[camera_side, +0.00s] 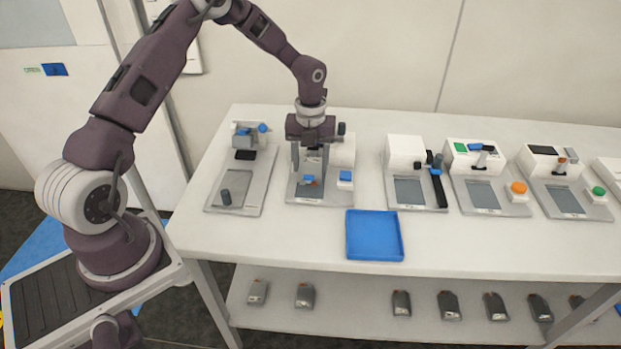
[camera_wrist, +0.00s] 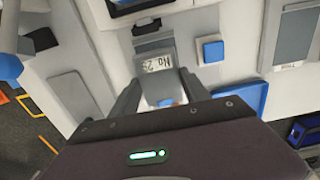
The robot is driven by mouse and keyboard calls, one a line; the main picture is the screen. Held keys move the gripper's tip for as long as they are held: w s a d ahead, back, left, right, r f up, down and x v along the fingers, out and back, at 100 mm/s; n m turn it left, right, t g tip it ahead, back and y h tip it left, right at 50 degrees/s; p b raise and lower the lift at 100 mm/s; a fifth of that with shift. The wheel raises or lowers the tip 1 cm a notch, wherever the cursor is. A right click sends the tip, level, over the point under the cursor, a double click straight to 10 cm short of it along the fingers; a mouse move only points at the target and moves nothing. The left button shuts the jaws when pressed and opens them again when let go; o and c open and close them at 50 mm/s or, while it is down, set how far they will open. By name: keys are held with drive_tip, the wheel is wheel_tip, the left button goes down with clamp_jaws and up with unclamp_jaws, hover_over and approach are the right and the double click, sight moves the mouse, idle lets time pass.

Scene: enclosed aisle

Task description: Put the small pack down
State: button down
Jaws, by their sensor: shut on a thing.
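My gripper (camera_side: 309,180) points down over the second station from the left, its two fingers on either side of a small pack (camera_side: 309,182). Little of the pack shows there beyond an orange and blue bit. In the wrist view, my gripper (camera_wrist: 155,88) has its fingers around the grey pack (camera_wrist: 158,90), near a label reading like "No. 2". I cannot tell whether the pack touches the station plate (camera_side: 310,200).
A blue tray (camera_side: 350,240) lies empty at the table's front edge. A blue button box (camera_side: 345,177) sits right of the gripper. Other stations (camera_side: 230,190) line the white table (camera_side: 470,240) on both sides. Several dark packs (camera_side: 448,305) lie on the lower shelf.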

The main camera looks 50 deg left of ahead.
sight(311, 167)
drive_tip(key=shift+f, duration=2.2)
drive_tip(key=shift+f, duration=0.15)
drive_tip(key=c, duration=0.5)
unclamp_jaws()
